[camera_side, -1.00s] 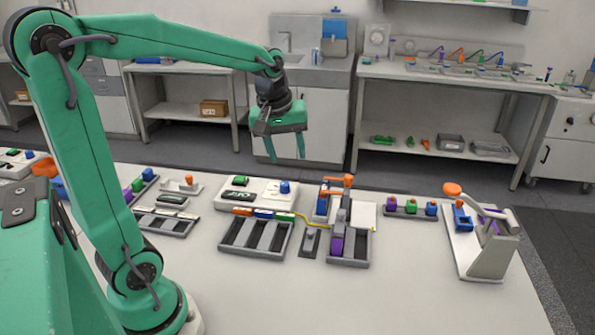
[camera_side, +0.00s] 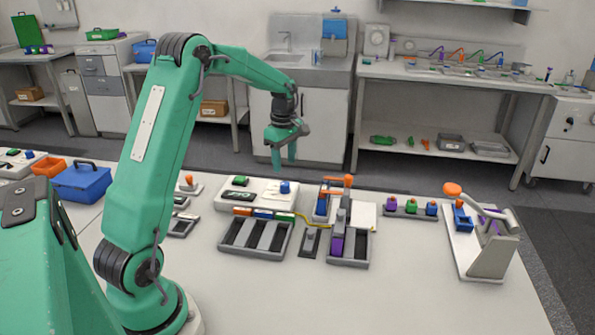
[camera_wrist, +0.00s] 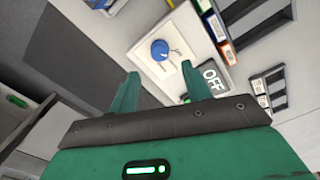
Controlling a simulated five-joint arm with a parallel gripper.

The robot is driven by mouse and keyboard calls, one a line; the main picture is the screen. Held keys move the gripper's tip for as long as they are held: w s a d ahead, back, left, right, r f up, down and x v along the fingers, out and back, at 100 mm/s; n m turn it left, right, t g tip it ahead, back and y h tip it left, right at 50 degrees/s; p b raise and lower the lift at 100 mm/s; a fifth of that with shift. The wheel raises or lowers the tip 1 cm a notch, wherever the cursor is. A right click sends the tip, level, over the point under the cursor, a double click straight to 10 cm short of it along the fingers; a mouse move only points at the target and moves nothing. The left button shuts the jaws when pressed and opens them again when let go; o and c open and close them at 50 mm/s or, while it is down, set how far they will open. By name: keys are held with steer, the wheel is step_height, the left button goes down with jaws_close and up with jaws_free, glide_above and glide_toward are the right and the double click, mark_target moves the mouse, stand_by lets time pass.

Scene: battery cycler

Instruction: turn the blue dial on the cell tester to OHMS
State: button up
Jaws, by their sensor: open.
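The cell tester (camera_side: 262,203) is a low white box on the bench, in the middle of the side view. Its blue dial (camera_side: 285,187) stands on its right part. In the wrist view the blue dial (camera_wrist: 160,50) sits on a white plate with small marks around it, too small to read. The tester's dark display (camera_wrist: 212,77) reads OFF. My gripper (camera_side: 284,160) hangs above and behind the dial in the side view, apart from it. In the wrist view my gripper (camera_wrist: 160,70) is open and empty, with the dial showing beyond the gap between the fingertips.
A dark tray with slots (camera_side: 256,237) lies in front of the tester. An orange-topped fixture (camera_side: 337,180) stands close to its right. A lever press (camera_side: 490,240) is farther right. A blue box (camera_side: 82,183) is at left. The bench front is clear.

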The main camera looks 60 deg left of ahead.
mark_target(285, 183)
steer(key=shift+f, duration=0.15)
steer(key=shift+f, duration=3.85)
steer(key=c, duration=1)
